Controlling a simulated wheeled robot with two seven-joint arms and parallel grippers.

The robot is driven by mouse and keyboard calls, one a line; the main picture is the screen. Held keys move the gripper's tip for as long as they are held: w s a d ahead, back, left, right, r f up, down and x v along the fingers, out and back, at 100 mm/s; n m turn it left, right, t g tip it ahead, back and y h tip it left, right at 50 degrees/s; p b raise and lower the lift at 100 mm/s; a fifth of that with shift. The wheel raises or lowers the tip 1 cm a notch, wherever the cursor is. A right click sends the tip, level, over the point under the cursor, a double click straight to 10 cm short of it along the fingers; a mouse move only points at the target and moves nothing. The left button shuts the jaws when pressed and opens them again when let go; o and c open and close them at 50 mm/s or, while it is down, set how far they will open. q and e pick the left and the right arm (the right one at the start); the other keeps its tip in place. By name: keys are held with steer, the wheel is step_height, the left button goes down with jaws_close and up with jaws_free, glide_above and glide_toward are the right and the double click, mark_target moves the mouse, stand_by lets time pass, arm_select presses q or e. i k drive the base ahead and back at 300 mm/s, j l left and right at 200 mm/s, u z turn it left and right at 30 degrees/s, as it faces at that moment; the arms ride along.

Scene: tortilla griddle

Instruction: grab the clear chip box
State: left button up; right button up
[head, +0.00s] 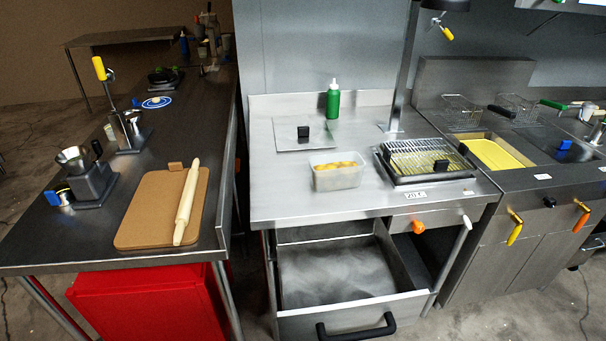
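A clear box (338,179) with yellow chips inside stands upright on the steel counter (285,205), near the middle of the head view. It is a little left of a wire rack tray. Nothing covers it and nothing touches it from above. Neither of my grippers shows in the head view.
An open drawer (401,308) juts out below the counter. A wire rack tray (385,172), a flat lid with a black knob (303,132) and a green bottle (333,100) stand around the box. A rolling pin (186,203) lies on a board (140,225) at left.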

mark_target(338, 172)
steer(key=i+l+u, duration=0.25)
steer(key=l+u, duration=0.25)
steer(key=l, duration=0.2)
steer(key=i+l+u, duration=0.2)
steer(key=l, duration=0.25)
steer(key=l+u, duration=0.25)
steer(key=l, duration=0.15)
